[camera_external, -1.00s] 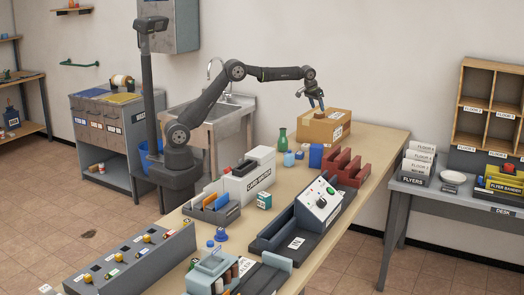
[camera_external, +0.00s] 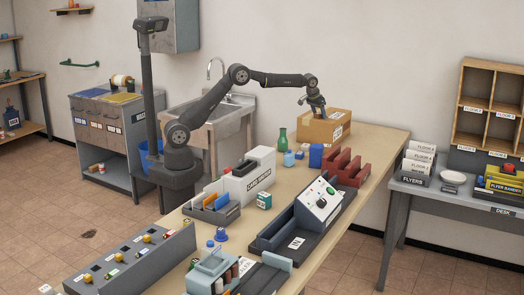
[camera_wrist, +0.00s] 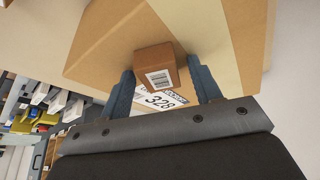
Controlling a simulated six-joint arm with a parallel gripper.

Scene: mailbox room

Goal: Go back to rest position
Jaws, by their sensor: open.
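My gripper (camera_external: 317,107) is just above the large cardboard box (camera_external: 318,129) at the far end of the table, with its fingers pointing down. In the wrist view the two blue-grey fingers of my gripper (camera_wrist: 162,70) are spread apart. A small brown box (camera_wrist: 156,62) with a barcode label sits between and just beyond the fingertips, over the large cardboard box (camera_wrist: 105,42) with a "328" label. The fingers appear apart from the small box. In the external view the small box is hard to make out behind the fingers.
A green bottle (camera_external: 282,140), a blue block (camera_external: 316,156) and a red divided rack (camera_external: 343,166) stand near the large box. The space above the table is free.

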